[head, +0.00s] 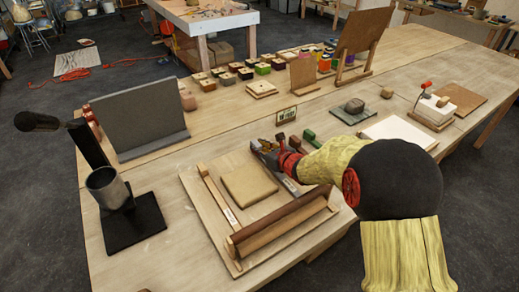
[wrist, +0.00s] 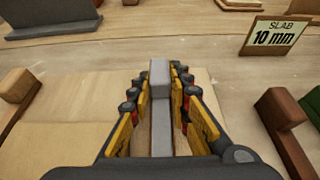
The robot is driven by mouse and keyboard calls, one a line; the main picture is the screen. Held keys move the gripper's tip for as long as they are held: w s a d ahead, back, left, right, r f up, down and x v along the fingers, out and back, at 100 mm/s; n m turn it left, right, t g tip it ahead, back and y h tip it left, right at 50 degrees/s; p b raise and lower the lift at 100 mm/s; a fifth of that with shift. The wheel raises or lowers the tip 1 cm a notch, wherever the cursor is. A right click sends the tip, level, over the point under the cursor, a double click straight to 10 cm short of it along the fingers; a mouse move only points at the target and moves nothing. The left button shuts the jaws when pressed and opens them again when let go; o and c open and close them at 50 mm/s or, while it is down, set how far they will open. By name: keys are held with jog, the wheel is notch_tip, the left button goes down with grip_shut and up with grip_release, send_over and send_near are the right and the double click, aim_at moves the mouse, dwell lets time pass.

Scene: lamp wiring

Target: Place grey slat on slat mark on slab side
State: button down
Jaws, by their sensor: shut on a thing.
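My gripper (wrist: 160,88) is shut on the grey slat (wrist: 160,80), whose bar runs lengthwise between the yellow-and-black fingers in the wrist view. In the head view my gripper (head: 270,152) is over the right far part of the wooden board (head: 184,172), beside the tan square slab (head: 248,186). The slab also shows at the left of the wrist view (wrist: 60,140). A small grey-white strip (head: 291,186) lies right of the slab; I cannot tell whether it is a mark or part of the slat. My fingers hide the slat's sides, and its contact with the board is unclear.
A wooden strip (head: 216,194) lies left of the slab, and a brown roller-like bar (head: 284,217) lies at its near side. A "SLAB 10 mm" sign (wrist: 274,38) stands beyond. A brown block (wrist: 285,130) and a green block (wrist: 312,108) are close on the right.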

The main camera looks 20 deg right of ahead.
jog(key=shift+f, duration=0.15)
jog(key=c, duration=1.7)
grip_release()
jog(key=shift+o, duration=0.2)
